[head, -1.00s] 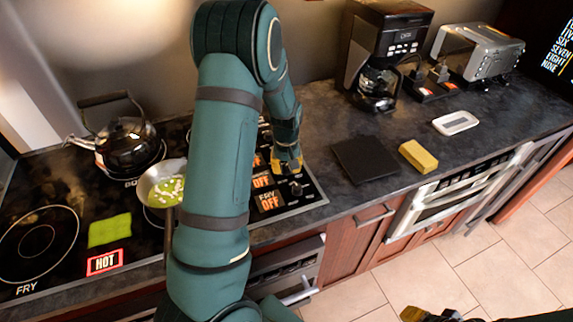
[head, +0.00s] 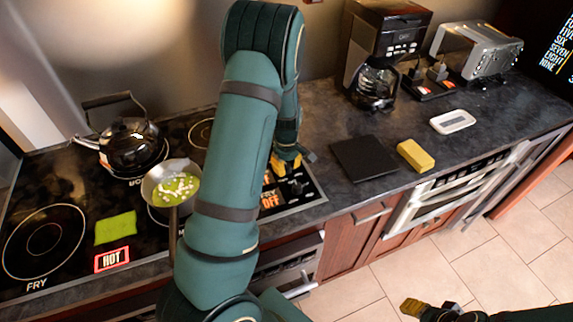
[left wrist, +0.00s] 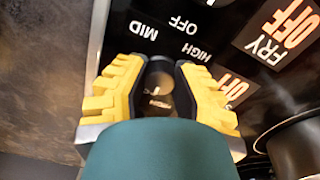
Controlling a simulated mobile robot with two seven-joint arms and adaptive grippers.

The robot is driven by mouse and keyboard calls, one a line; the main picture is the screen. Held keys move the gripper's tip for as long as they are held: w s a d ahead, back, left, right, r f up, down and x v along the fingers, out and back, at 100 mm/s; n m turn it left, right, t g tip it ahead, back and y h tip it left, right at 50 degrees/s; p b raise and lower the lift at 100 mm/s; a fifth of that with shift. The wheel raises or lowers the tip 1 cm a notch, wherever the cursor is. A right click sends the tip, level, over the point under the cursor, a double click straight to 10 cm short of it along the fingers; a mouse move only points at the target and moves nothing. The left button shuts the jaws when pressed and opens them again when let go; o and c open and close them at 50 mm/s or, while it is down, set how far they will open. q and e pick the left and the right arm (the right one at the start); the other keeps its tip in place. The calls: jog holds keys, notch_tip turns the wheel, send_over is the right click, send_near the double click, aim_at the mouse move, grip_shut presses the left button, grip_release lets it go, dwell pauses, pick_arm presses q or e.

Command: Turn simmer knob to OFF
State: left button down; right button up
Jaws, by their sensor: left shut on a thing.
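My left gripper (head: 287,164) is over the control strip at the right end of the cooktop. In the left wrist view its yellow fingers (left wrist: 160,90) are shut on a dark round knob (left wrist: 158,84) with a pale mark. The printed words MID, HIGH and OFF lie around this knob. The knob's name label is not readable, and its pointer direction is unclear. A panel label (left wrist: 278,30) nearby reads FRY OFF. In the head view my arm hides much of the strip. My right gripper (head: 430,309) is low at the bottom right, away from the cooktop.
A pan (head: 173,184) with green and white food sits left of my arm. A kettle (head: 128,143) stands at the back left. A lit HOT sign (head: 111,260) marks the front left. A black mat (head: 364,160) and yellow sponge (head: 415,156) lie right of the strip.

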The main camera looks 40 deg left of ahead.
aim_at(287, 166)
pick_arm(q)
jog(key=shift+s+d+f, duration=0.15)
jog(key=shift+d+f, duration=0.05)
jog(key=c, duration=0.7)
grip_release()
jog(key=shift+r, duration=0.1)
jog(key=shift+a+r, duration=0.1)
jog(key=shift+r, duration=0.25)
notch_tip(287, 166, up, 11)
jog(key=shift+r, duration=0.2)
